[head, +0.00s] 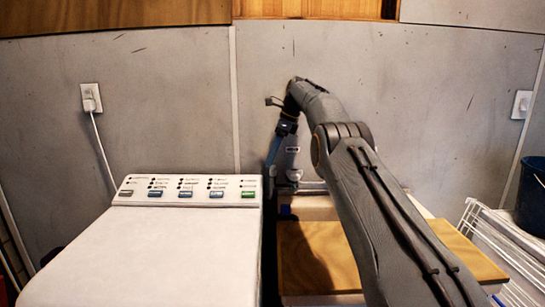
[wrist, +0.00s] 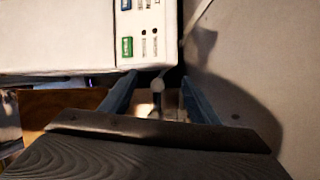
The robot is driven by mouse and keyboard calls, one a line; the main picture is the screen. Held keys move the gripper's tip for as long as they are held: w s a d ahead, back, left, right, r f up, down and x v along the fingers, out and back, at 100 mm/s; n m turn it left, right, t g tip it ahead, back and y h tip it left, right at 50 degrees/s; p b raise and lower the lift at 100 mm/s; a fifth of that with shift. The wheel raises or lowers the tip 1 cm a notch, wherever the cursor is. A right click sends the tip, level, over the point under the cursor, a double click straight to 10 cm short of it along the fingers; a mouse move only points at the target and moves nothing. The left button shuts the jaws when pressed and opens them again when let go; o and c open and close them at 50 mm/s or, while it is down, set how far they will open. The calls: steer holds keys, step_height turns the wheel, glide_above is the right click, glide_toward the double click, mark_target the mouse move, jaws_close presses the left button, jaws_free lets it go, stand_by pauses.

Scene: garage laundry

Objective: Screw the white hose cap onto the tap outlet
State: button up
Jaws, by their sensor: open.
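My gripper (head: 274,160) hangs by the back wall, just right of the washing machine's control panel, with its blue fingers pointing down. In the wrist view its two fingers (wrist: 158,88) are spread apart. A small pale round end (wrist: 158,85) with a dark stem shows in the gap between them, touching neither finger; I cannot tell whether it is the hose cap or part of the tap. Pale metallic fittings, likely the tap (head: 293,175), show right beside the gripper, partly hidden by my arm. I cannot make out the white hose cap or the tap outlet for certain.
The white washing machine (head: 165,250) stands close on the left. A wooden board (head: 310,255) lies below my arm on the right. A white rack (head: 505,250) and a dark bucket (head: 533,195) are at the far right. The grey wall (head: 180,90) is close behind the gripper.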

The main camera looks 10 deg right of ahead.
mark_target(272, 166)
steer(key=shift+s+r+p, duration=0.1)
steer(key=shift+r+p, duration=0.05)
steer(key=shift+p, duration=0.2)
steer(key=shift+a, duration=0.1)
steer(key=shift+f, duration=2.4)
jaws_close()
steer(key=shift+f, duration=0.1)
stand_by(0.8)
steer(key=shift+s+p, duration=0.1)
steer(key=shift+p, duration=0.2)
